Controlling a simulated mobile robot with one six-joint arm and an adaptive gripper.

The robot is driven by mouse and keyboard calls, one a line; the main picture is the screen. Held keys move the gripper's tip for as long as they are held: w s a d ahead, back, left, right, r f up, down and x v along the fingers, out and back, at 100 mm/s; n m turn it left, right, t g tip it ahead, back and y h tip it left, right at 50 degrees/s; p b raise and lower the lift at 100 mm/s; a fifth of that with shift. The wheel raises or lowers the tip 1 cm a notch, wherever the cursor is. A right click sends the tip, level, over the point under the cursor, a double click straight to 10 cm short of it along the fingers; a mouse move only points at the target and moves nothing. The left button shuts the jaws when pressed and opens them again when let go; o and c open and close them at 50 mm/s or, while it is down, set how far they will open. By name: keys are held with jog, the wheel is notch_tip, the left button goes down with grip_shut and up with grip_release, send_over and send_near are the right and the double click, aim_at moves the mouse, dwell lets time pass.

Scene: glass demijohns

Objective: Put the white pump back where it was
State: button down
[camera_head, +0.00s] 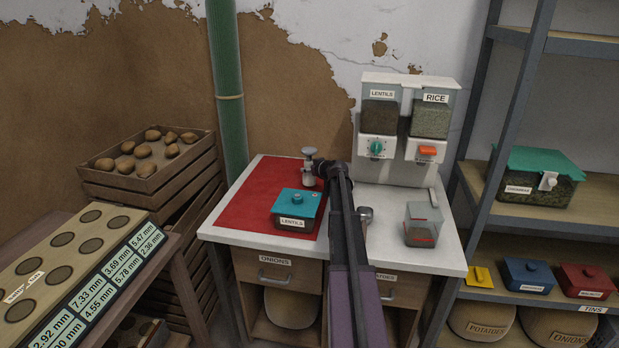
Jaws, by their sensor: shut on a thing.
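The white pump (309,172), a small pale upright piece with a knob-like top, is at the back right of the red mat (258,185). My gripper (320,169) is at its right side and shut on it, seen from behind along my arm. The far finger and the exact grip are hard to make out. I cannot tell whether the pump's base touches the mat or is slightly above it.
A teal-lidded lentils box (292,222) stands on the mat in front of the pump. A lentils and rice dispenser (402,160) stands at the back right. A clear container (422,229) and a small metal piece (365,212) are right of my arm.

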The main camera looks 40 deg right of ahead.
jog(key=shift+f+b, duration=0.7)
jog(key=shift+f, duration=0.35)
jog(key=shift+f, duration=0.1)
jog(key=shift+c, duration=0.8)
grip_release()
jog(key=shift+s+r, duration=0.25)
jog(key=shift+r, duration=0.05)
jog(key=d+p+v, duration=0.1)
jog(key=p+v, duration=0.3)
jog(key=v, duration=0.7)
jog(key=shift+s+a+p, duration=0.2)
jog(key=shift+a+p, duration=0.1)
jog(key=shift+a, duration=0.2)
jog(key=shift+r, duration=0.1)
